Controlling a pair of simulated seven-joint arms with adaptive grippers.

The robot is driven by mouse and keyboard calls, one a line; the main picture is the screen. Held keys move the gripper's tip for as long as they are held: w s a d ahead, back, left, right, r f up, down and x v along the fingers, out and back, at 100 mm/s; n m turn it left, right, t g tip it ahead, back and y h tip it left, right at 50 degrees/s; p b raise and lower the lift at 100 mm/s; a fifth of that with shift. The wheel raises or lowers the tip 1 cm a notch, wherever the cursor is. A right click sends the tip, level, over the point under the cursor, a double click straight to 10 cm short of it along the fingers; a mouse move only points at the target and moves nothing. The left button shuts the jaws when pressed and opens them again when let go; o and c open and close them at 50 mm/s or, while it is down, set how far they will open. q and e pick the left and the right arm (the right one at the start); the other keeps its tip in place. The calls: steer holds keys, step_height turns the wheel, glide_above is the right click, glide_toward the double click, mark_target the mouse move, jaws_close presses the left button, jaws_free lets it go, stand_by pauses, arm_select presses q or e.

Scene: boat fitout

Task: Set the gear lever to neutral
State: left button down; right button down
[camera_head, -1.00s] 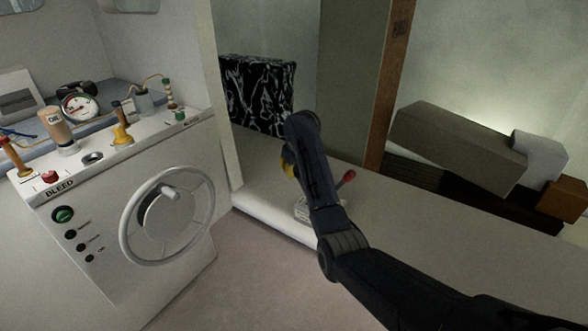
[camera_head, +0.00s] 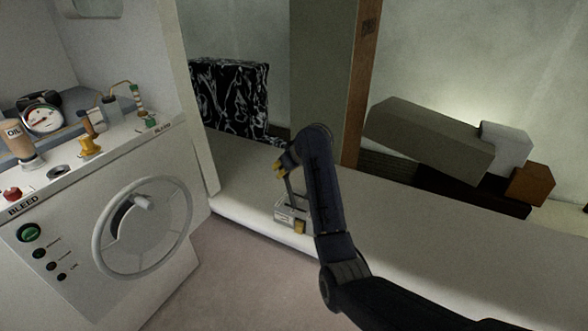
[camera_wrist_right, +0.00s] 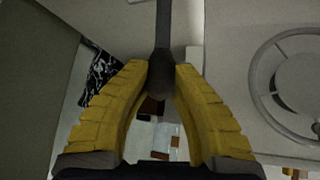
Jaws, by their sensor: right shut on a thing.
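The gear lever (camera_head: 289,189) is a thin grey shaft rising from a small light base box (camera_head: 287,214) on the white ledge. In the right wrist view the lever's dark rounded knob (camera_wrist_right: 160,82) sits between the yellow fingertips, its shaft running to the top edge. My right gripper (camera_head: 281,171) is shut on this knob, at the lever's upper end in the head view. My dark right wrist covers the area right of the base, and any marks on the base are too small to read. My left gripper is not in view.
A white console with a handwheel (camera_head: 143,228) stands at left, with an oil bottle (camera_head: 17,142) and a gauge (camera_head: 42,119) on top. A wooden post (camera_head: 363,85) rises behind my arm. Grey and brown boxes (camera_head: 430,140) lie at right. The ledge (camera_head: 440,240) is mostly bare.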

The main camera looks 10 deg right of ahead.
steer(key=shift+m+t+y, duration=0.3)
steer(key=shift+t+y, duration=0.5)
steer(key=shift+t, duration=0.1)
steer(key=shift+s+d, duration=1.45)
steer(key=shift+d, duration=0.25)
steer(key=c, duration=1.2)
jaws_free()
steer(key=shift+r, duration=0.1)
steer(key=shift+o, duration=0.2)
steer(key=shift+r, duration=0.15)
steer(key=v, duration=1.1)
steer(key=shift+s+d+r, duration=0.15)
steer(key=shift+s+d, duration=0.05)
steer(key=shift+s, duration=0.1)
